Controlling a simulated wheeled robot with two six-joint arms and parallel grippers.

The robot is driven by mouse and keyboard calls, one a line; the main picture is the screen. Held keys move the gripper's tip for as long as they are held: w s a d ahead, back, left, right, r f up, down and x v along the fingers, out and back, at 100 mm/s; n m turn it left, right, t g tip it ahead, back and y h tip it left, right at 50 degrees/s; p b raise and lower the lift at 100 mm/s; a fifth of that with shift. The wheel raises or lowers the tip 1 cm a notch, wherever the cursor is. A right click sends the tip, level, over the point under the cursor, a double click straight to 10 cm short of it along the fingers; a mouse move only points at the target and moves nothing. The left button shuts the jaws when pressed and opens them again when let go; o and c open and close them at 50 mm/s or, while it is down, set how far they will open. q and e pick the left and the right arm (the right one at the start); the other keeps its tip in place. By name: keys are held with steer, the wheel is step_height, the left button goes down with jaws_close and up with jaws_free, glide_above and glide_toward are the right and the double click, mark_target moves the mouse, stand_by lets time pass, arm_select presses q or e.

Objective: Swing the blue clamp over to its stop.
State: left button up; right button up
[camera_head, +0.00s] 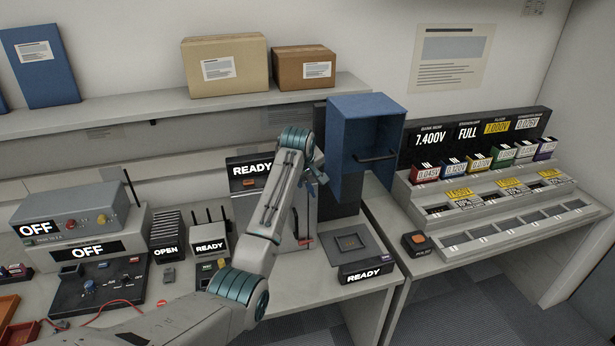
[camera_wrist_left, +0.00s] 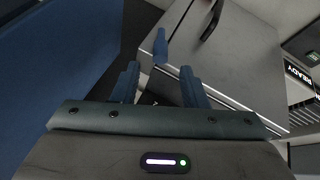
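A narrow blue upright piece (camera_wrist_left: 160,46), which looks like the blue clamp, shows in the left wrist view just beyond my left gripper (camera_wrist_left: 158,78). Its two blue fingers are apart, with nothing visible held between them. I cannot tell whether they touch the clamp. In the head view my left gripper (camera_head: 317,178) is at the end of the raised arm, left of the open blue box (camera_head: 362,140). The clamp is not clear in the head view, where the arm covers part of the bench. My right gripper is not in view.
The blue box fills the left of the wrist view, close to the gripper. A shelf with boxes (camera_head: 228,62) runs behind.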

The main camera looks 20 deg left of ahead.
mark_target(311, 183)
arm_select(q)
steer(key=shift+p+x, duration=0.35)
steer(key=shift+x, duration=1.3)
jaws_close()
steer(key=shift+w+d+r+g+y, duration=0.15)
steer(key=shift+w+d+g+y, duration=0.1)
steer(key=shift+d+g+y, duration=0.2)
jaws_free()
